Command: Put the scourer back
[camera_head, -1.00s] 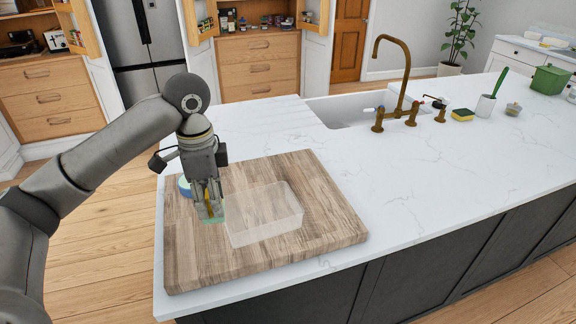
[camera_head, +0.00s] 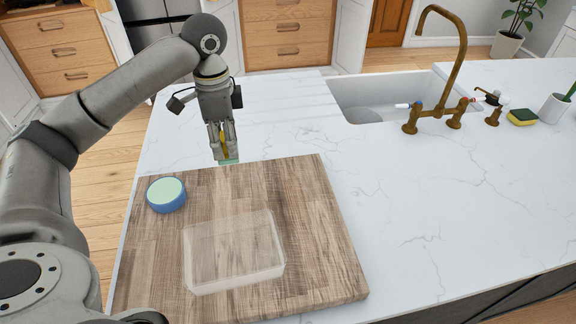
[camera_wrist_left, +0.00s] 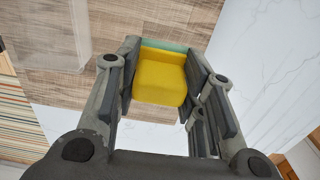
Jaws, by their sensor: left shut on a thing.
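My left gripper (camera_head: 224,152) is shut on the scourer, a yellow block with a teal-green layer. The scourer's green edge (camera_head: 229,161) shows below the fingertips in the head view. Its yellow body (camera_wrist_left: 160,80) shows between the fingers in the left wrist view. The gripper points down at the far edge of the wooden board (camera_head: 150,262), beyond the clear box (camera_head: 235,255). I cannot tell exactly how high the scourer is. My right gripper is not in view.
A blue round tub with a pale green top (camera_head: 166,195) sits on the board's far left. The sink (camera_head: 375,92) and brass tap (camera_head: 455,75) are at the back. Another yellow-green sponge (camera_head: 522,117) lies right of the tap. White worktop (camera_head: 430,210) right of the board is clear.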

